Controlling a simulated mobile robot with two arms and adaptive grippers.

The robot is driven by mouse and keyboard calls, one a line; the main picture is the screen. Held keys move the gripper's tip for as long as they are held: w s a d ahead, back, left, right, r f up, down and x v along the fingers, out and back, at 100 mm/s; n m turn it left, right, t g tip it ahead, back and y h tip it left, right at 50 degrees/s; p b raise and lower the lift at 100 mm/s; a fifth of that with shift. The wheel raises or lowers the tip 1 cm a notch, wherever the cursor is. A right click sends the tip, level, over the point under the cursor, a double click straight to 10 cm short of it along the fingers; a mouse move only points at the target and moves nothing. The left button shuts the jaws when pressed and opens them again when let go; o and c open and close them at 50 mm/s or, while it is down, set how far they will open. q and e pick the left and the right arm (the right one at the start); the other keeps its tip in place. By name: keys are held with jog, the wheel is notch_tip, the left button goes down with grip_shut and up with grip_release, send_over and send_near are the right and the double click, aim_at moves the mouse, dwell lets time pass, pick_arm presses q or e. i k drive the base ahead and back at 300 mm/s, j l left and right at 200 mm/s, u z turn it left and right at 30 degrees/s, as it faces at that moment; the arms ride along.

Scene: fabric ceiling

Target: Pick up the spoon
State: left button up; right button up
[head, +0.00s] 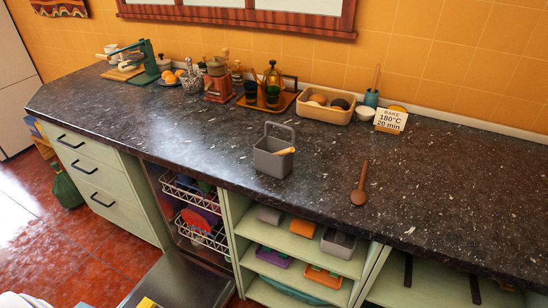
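A brown spoon (359,189) lies alone on the dark speckled countertop (430,180), right of the middle of the head view. Its round bowl is toward the front edge and its thin handle points toward the wall. Nothing touches or covers it. Neither of my grippers can be made out in this view.
A grey caddy (273,155) with a wooden handle sticking out stands left of the spoon. A tan tray (326,105) of round items and a baking sign (391,121) stand behind. An open dishwasher rack (204,230) is below. The counter right of the spoon is clear.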

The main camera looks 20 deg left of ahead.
aim_at(358, 197)
jog(key=j+z, duration=0.2)
jog(key=z, duration=0.15)
jog(key=j+z, duration=0.2)
jog(key=z, duration=0.2)
jog(key=j+z, duration=0.35)
jog(key=i+l, duration=0.05)
jog(key=l, duration=0.05)
